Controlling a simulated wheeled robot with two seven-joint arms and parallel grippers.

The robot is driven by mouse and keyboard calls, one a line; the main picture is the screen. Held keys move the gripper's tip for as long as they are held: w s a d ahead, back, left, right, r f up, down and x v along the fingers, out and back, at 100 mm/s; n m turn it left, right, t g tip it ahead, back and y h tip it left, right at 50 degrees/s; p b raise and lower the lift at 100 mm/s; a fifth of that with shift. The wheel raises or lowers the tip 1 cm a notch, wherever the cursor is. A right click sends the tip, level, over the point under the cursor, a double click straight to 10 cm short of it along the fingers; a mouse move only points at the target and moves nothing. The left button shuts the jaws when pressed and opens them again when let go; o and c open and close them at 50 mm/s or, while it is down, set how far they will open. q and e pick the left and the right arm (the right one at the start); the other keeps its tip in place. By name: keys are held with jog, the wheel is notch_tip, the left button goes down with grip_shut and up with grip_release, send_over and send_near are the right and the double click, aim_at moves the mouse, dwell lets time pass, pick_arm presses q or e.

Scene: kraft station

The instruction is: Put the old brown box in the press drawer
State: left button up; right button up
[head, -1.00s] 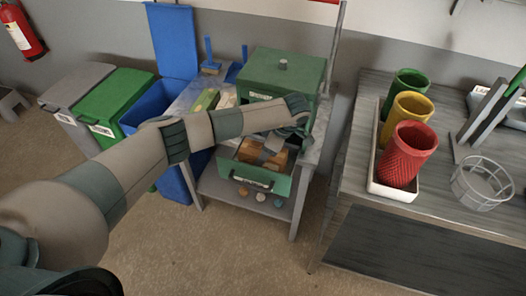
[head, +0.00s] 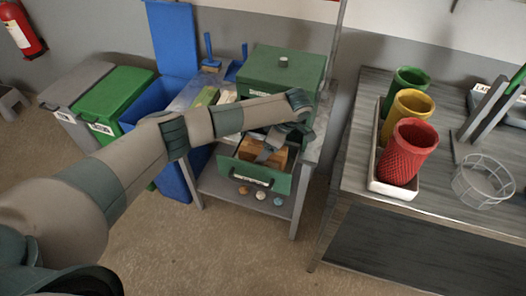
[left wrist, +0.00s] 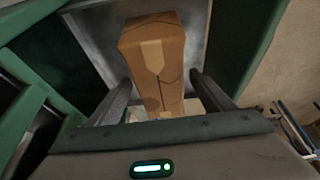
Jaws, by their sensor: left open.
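The old brown box (left wrist: 155,65) lies inside the open press drawer (head: 252,176), between the drawer's side walls. In the head view the box (head: 250,150) is partly hidden by my gripper. My left gripper (head: 268,153) reaches down over the drawer. In the left wrist view its two fingers (left wrist: 158,98) are apart, one on each side of the box's near part. Whether they touch it cannot be told. The green press (head: 283,75) stands on the grey table, behind my arm. My right gripper is not in view.
Blue, green and grey bins (head: 112,98) stand to the left. At right, a table (head: 350,180) holds red, yellow and green containers (head: 407,152) in a white tray and a wire basket (head: 483,182). Several small round things (head: 260,195) lie on the shelf below the drawer.

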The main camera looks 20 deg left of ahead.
pick_arm(q)
jog(key=b+v, duration=0.4)
jog(key=v, duration=0.5)
jog(key=shift+d+r, duration=0.15)
jog(key=shift+d, duration=0.05)
jog(key=shift+v, duration=0.85)
